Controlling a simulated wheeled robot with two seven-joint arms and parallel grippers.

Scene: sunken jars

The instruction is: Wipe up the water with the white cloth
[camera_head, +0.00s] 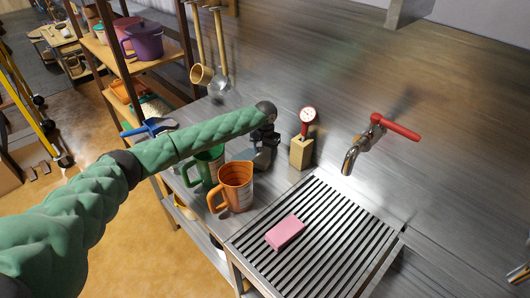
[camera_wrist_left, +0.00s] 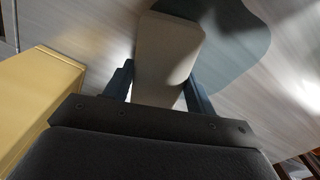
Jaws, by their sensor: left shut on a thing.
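My left gripper (camera_head: 264,160) reaches down to the metal counter, beside the wooden block of the gauge. In the left wrist view my left gripper (camera_wrist_left: 158,88) is shut on a flat pale piece, which I take to be the white cloth (camera_wrist_left: 168,48). The cloth sticks out past the fingertips, close over the counter; I cannot tell whether it touches. A dark, smooth-edged patch, the water (camera_wrist_left: 235,40), lies on the counter beside and partly behind the cloth. My right gripper is not in view.
The gauge's wooden block (camera_head: 301,152) stands close by; it also shows in the left wrist view (camera_wrist_left: 40,100). An orange jug (camera_head: 236,187) and a green jug (camera_head: 207,168) stand in front. A pink sponge (camera_head: 285,233) lies on the drain grate (camera_head: 335,235) below a red-handled tap (camera_head: 375,130).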

